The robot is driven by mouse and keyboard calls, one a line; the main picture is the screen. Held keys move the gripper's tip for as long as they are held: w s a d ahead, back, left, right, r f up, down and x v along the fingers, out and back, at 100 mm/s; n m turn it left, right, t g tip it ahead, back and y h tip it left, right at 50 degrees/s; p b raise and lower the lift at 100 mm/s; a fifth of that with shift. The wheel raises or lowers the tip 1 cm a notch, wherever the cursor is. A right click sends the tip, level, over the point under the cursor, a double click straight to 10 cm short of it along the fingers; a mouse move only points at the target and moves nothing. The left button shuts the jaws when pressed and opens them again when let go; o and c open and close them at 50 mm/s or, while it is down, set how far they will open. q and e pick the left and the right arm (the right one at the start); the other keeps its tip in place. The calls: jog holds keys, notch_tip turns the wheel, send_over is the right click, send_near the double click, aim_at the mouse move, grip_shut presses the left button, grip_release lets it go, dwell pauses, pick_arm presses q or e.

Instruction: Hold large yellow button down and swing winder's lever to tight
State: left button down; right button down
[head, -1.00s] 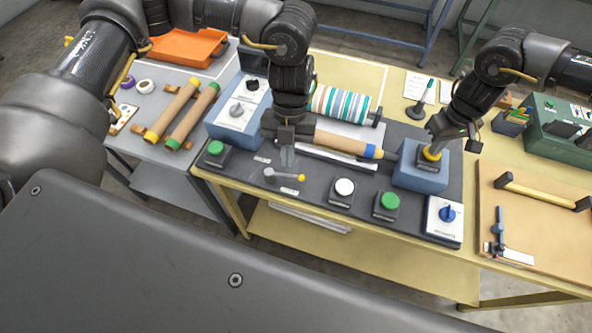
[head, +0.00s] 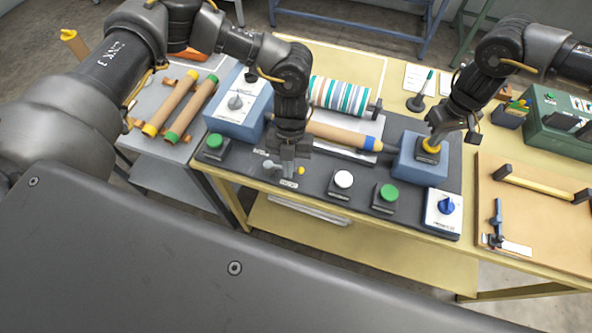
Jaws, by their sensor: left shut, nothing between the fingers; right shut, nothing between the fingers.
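The large yellow button (head: 428,149) sits on a blue box (head: 420,171) on the right of the dark panel. My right gripper (head: 434,138) is shut, tips down at the button's top and seemingly touching it; how far it is pressed I cannot tell. My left gripper (head: 287,171) is shut and empty, fingers down across the lever's middle, hiding that part. Whether it touches the lever I cannot tell. The small labels are too small to read.
Green buttons (head: 215,142) (head: 389,192) and a white button (head: 344,180) stand along the panel's front. A blue rotary switch (head: 446,207) is at the right corner. A cardboard tube (head: 345,134) and a striped roll (head: 341,96) lie behind the lever.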

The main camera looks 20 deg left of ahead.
pick_arm(q)
jog(key=shift+w+f+n+h, duration=0.1)
jog(key=shift+w+n+h, duration=0.4)
jog(key=shift+n, duration=0.4)
dwell(0.3)
jog(key=shift+w+a+n+t, duration=0.15)
jog(key=shift+w+n, duration=0.15)
jog(key=shift+n, duration=0.25)
jog(key=shift+w+n+t, duration=0.15)
jog(key=shift+w+n, duration=0.15)
jog(key=shift+n, duration=0.25)
jog(key=w+n, duration=0.1)
jog(key=a+n+h, duration=0.1)
jog(key=n, duration=0.1)
jog(key=shift+w+n+t, duration=0.3)
jog(key=shift+w+t, duration=0.05)
jog(key=shift+t, duration=0.05)
jog(key=n, duration=0.1)
jog(key=w+a+n, duration=0.1)
jog(key=n, duration=0.1)
jog(key=n+t+h, duration=0.1)
jog(key=shift+w+a+n, duration=0.3)
jog(key=shift+a, duration=0.05)
jog(key=shift+w+a+n+t, duration=0.2)
jog(key=shift+a+n+t, duration=0.25)
jog(key=shift+n, duration=0.55)
jog(key=shift+w+a+n+t, duration=0.2)
jog(key=shift+a+n+t, duration=0.25)
jog(key=shift+n, duration=0.55)
jog(key=shift+a, duration=0.15)
